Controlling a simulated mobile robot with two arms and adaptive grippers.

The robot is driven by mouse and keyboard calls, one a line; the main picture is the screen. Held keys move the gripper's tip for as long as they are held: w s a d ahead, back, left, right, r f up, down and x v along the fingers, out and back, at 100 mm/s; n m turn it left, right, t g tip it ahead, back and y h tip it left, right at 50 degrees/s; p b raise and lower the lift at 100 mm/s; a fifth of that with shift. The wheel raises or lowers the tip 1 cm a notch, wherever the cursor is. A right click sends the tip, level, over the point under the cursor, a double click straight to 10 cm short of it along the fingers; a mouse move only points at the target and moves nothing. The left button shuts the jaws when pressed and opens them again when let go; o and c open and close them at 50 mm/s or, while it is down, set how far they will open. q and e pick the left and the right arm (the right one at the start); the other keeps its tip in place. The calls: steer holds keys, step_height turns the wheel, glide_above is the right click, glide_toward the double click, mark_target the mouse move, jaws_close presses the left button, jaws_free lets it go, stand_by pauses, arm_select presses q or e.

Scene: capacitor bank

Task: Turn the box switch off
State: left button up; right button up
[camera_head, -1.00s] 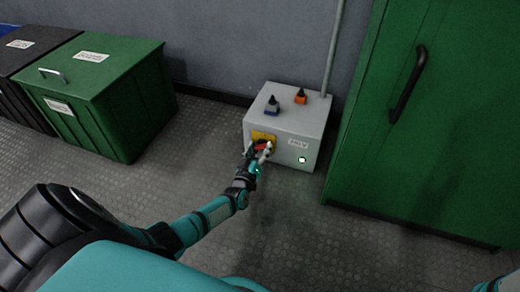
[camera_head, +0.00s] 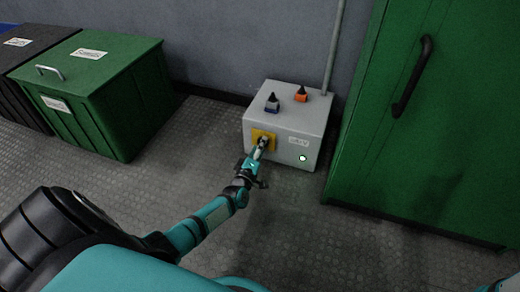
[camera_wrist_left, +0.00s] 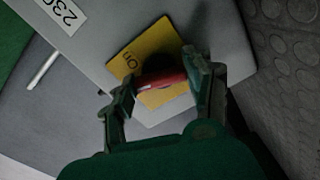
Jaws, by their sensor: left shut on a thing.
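The grey box (camera_head: 277,120) stands on the floor against the wall. Its front carries a yellow switch plate (camera_head: 257,136), marked "On" in the left wrist view (camera_wrist_left: 125,66). A red switch handle (camera_wrist_left: 162,80) sits over the plate's dark centre and lies across between my fingers. My left gripper (camera_head: 263,143) is at the plate and mostly hides the handle in the head view. In the left wrist view my left gripper (camera_wrist_left: 162,88) is shut on the red handle, one finger at each end. My right gripper is out of view.
A small pale light (camera_head: 302,158) glows on the box front. A green cabinet (camera_head: 440,130) is close on the right, a green bin (camera_head: 100,95) on the left. The floor in front is clear.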

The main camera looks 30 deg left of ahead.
arm_select(q)
steer(key=shift+n+b, duration=0.55)
steer(key=shift+n, duration=1.35)
steer(key=o, duration=1.2)
